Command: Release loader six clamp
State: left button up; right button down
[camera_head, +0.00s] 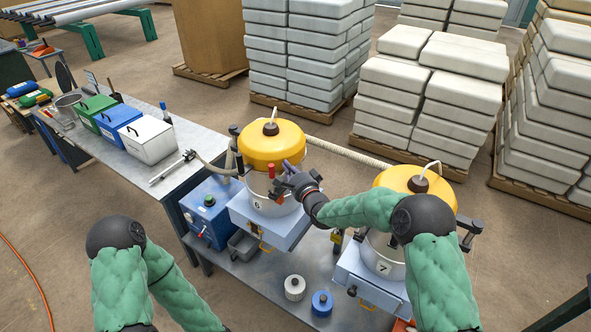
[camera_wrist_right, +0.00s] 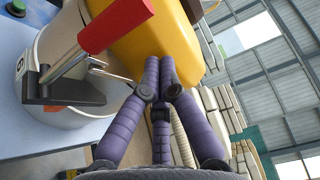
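Loader six (camera_head: 254,205) is a white drum marked 6 with a yellow lid (camera_head: 270,148); the lid also shows in the wrist view (camera_wrist_right: 150,40). Its front clamp has a red handle (camera_head: 271,171), seen large in the wrist view (camera_wrist_right: 115,25), on a metal lever with a black bracket (camera_wrist_right: 62,97). My right gripper (camera_head: 287,168) is just right of the handle. In the wrist view its purple fingertips (camera_wrist_right: 160,60) are together in front of the yellow lid, apart from the red handle, with nothing visible between them. My left gripper is out of view; only the left arm shows.
Loader seven (camera_head: 384,262), with a yellow lid, stands at right, partly behind my right arm. A white spool (camera_head: 295,287) and a blue spool (camera_head: 322,303) are on the lower bench. A blue control box (camera_head: 209,212) stands left of loader six. Stacked bags (camera_head: 430,95) stand behind.

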aim_at(272, 179)
jog(key=shift+s+a+r, duration=0.15)
jog(key=shift+s+a, duration=0.8)
jog(key=shift+s, duration=0.1)
